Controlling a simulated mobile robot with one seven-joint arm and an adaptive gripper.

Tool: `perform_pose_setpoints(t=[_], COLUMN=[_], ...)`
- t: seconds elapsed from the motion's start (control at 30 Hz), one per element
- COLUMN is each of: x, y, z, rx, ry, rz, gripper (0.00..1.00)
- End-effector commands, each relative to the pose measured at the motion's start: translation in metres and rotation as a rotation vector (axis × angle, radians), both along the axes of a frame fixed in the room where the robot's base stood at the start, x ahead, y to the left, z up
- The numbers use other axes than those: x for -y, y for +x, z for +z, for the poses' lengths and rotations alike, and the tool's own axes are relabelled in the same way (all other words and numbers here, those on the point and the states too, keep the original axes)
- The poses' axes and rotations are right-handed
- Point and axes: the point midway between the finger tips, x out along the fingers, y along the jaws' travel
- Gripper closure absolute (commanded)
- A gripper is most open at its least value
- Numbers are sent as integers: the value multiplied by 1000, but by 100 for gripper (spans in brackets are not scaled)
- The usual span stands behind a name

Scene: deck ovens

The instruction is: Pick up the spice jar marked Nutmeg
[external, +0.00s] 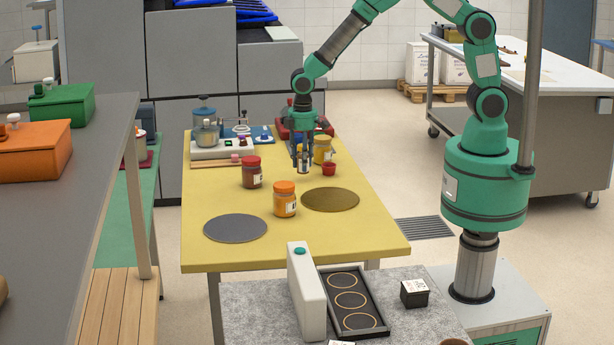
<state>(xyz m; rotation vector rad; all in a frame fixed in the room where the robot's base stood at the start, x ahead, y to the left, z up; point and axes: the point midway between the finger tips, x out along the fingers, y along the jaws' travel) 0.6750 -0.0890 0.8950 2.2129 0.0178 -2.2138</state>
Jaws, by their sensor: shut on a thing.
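My gripper (303,168) points down over the far part of the yellow table. It is shut on a small jar (304,160) with a pale label, mostly hidden by the fingers. I cannot tell whether the held jar touches the table. A yellow-lidded jar (323,149) stands just right of and behind my gripper. A red-lidded jar (252,172) stands to its left, and an orange-lidded jar (285,199) stands nearer the front. The labels are too small to read, so I cannot tell which jar is marked Nutmeg.
A small red cup (329,169) stands close to the right of my gripper. A white tray (222,151) with items stands at the back left.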

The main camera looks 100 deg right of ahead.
Motion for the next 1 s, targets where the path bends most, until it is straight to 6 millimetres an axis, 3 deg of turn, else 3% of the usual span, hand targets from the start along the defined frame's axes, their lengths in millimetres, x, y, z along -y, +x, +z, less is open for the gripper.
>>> perform_pose_setpoints(t=[0.03,0.7,1.0], x=[0,-16,-20], y=[1,-122,-153], z=[12,20,21], rx=[3,0,0], ry=[0,0,0], rz=[0,0,0], gripper=[100,100,100])
